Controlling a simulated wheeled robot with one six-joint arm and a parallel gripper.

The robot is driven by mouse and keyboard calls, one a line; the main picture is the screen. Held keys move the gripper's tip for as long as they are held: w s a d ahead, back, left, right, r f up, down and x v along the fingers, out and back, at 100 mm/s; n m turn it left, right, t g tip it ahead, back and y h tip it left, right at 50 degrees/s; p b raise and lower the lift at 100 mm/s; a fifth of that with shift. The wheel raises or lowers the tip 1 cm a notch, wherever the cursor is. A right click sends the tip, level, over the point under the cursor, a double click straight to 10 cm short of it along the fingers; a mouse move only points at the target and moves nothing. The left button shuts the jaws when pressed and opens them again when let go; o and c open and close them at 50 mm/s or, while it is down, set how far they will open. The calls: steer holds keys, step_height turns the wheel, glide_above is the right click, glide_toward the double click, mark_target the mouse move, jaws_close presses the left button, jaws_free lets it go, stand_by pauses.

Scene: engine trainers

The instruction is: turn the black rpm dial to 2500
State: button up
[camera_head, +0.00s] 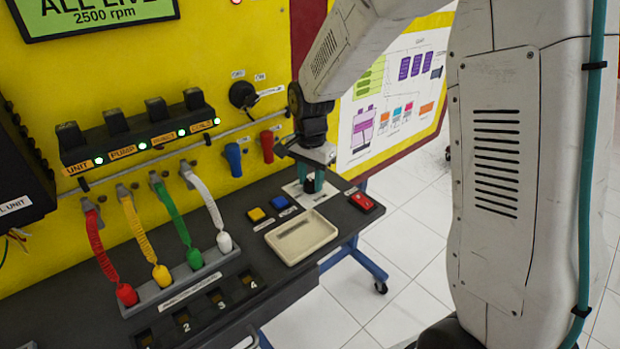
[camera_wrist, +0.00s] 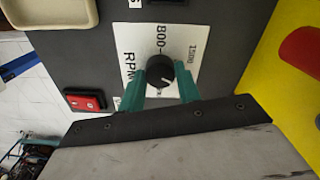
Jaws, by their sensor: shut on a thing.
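The black rpm dial (camera_wrist: 160,70) stands on a white label plate (camera_wrist: 128,55) printed "RPM", "800-" and "1500". A green display (camera_head: 95,12) at top left reads "ALL LIVE" and "2500 rpm".
A cream tray (camera_head: 301,238), a yellow button (camera_head: 256,214), a blue button (camera_head: 279,202) and a red switch (camera_head: 362,202) lie close around the dial. Blue and red levers (camera_head: 267,146) stand behind. Coloured coiled cables and lit switches (camera_head: 140,130) are at left.

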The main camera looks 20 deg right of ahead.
mark_target(311, 182)
steer(key=o, duration=1)
step_height(311, 182, up, 8)
steer(key=shift+f, duration=0.1)
